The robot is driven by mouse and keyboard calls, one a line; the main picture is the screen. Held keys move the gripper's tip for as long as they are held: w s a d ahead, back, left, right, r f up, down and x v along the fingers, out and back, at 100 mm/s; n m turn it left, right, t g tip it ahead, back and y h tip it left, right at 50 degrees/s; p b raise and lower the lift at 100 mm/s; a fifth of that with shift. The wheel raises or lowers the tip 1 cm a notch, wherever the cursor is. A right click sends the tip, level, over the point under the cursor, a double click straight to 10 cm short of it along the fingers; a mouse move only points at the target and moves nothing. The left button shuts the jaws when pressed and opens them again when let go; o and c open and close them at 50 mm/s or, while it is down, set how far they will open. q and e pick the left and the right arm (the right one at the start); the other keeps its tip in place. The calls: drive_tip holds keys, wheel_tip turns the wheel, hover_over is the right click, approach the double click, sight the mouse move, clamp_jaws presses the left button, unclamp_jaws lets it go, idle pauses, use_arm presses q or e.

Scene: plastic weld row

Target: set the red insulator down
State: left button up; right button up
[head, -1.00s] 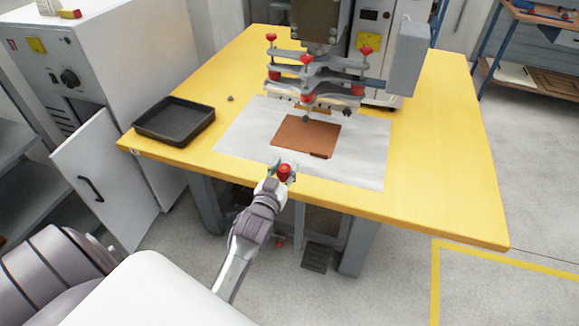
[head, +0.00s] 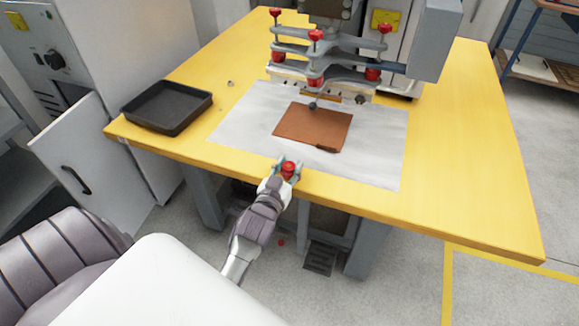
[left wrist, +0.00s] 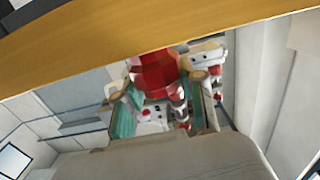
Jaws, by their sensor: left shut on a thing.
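The red insulator (head: 289,168) is held between the fingers of my left gripper (head: 285,172), at the front edge of the yellow table (head: 450,200) in the head view. In the left wrist view the red insulator (left wrist: 155,75) sits between the two fingers of my left gripper (left wrist: 165,100), with the table edge (left wrist: 130,35) beyond it. The gripper is shut on it. I cannot tell how far it is above the table top. My right gripper is not in view.
A black tray (head: 167,106) stands at the table's left. A brown plate (head: 312,127) lies on a white sheet (head: 375,145) under the grey press with red knobs (head: 330,55). A small grey piece (head: 230,83) lies behind the tray. The table's right side is clear.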

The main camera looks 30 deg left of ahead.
use_arm(q)
drive_tip(key=shift+f, duration=0.15)
drive_tip(key=o, duration=1.2)
drive_tip(key=shift+w, duration=0.1)
drive_tip(key=shift+c, duration=0.2)
drive_tip(key=shift+s, duration=0.2)
drive_tip(key=v, duration=1.1)
drive_tip(key=shift+s, duration=0.3)
